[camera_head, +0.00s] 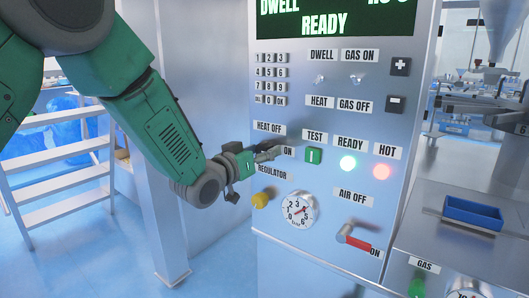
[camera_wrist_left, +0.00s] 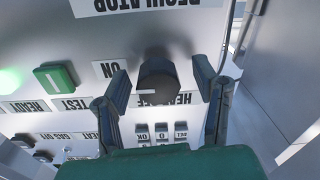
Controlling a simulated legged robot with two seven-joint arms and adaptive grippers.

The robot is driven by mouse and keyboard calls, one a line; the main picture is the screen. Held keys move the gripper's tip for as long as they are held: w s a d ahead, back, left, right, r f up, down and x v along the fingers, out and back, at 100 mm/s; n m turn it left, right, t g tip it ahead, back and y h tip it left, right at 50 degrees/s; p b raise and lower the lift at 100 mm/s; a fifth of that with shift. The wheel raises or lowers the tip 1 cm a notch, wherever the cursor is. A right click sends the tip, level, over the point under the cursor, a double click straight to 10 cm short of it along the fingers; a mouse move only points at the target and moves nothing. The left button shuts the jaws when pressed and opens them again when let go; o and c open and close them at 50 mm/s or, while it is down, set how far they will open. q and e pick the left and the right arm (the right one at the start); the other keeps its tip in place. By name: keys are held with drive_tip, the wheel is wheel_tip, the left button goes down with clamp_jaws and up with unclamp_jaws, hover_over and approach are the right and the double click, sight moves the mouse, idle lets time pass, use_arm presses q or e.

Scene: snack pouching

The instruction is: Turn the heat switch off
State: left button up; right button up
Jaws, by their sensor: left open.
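The heat switch is a dark round knob (camera_wrist_left: 158,82) on the metal panel (camera_head: 335,125), between the HEAT OFF and ON labels. The left wrist view shows it upside down, with the knob partly covering the HEAT OFF label. My left gripper (camera_head: 268,153) reaches the panel from the left, and in the head view it hides the knob. In the left wrist view its open fingers stand on either side of the knob. I cannot tell whether they touch it or which way the knob is turned. My right gripper is not in view.
A green TEST button (camera_head: 314,155) sits just right of the gripper. Below are a yellow regulator knob (camera_head: 260,200), a round gauge (camera_head: 299,209) and a red air lever (camera_head: 357,243). A keypad (camera_head: 271,79) is above. A blue tray (camera_head: 473,213) stands at right.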

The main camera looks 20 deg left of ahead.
use_arm(q)
drive_tip(key=shift+w+d, duration=0.1)
drive_tip(key=shift+w, duration=0.3)
drive_tip(key=shift+d, duration=0.2)
drive_tip(key=c, duration=1.2)
